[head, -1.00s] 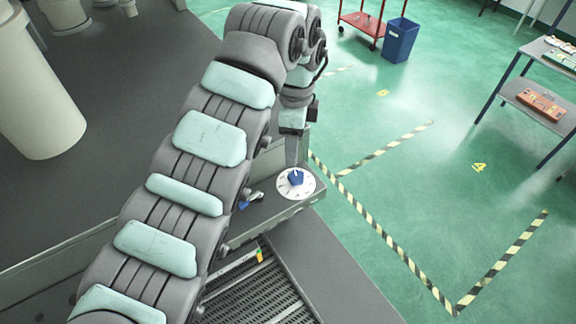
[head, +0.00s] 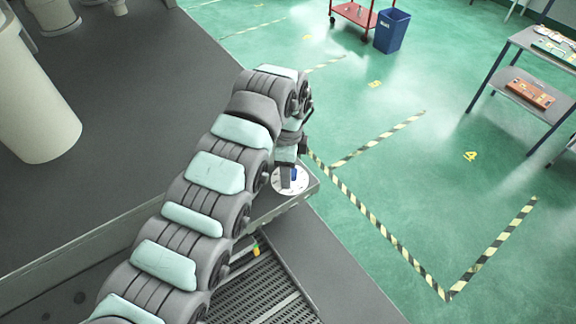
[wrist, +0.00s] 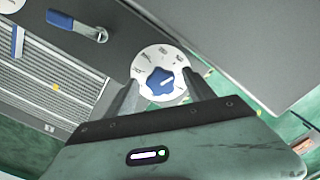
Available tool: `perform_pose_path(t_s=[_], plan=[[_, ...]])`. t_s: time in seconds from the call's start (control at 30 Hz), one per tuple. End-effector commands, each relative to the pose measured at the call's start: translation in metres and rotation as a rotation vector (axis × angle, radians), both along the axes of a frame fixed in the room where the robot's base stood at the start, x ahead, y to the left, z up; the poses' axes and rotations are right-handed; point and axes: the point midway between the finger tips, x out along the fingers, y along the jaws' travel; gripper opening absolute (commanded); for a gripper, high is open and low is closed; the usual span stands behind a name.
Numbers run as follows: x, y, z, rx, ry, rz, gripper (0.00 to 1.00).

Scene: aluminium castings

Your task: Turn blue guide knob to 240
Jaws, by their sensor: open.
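The blue guide knob (wrist: 161,81) is star-shaped with a white pointer mark and sits on a round white dial (wrist: 147,64) with printed markings too small to read. In the wrist view my gripper (wrist: 161,85) is open, with one finger on each side of the knob. Whether the fingers touch it I cannot tell. In the head view the knob (head: 294,174) is partly hidden behind my gripper (head: 288,184), which is over the white dial (head: 303,181) on the grey ledge.
A blue-handled lever (wrist: 88,31) and another white dial (wrist: 12,4) lie to the left in the wrist view. A slotted grate (head: 262,290) lies below the ledge. A blue bin (head: 392,30) and a shelf rack (head: 530,90) stand far off on the green floor.

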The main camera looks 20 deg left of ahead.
Motion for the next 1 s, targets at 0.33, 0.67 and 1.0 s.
perform_pose_path(t_s=[0.33,0.67,1.0], plan=[[0.0002,0.0002,-0.0002,0.0,0.0,0.0,0.49],[0.0001,0.0001,-0.0002,0.0,0.0,0.0,0.22],[0.0002,0.0002,-0.0003,0.0,0.0,0.001,0.0]])
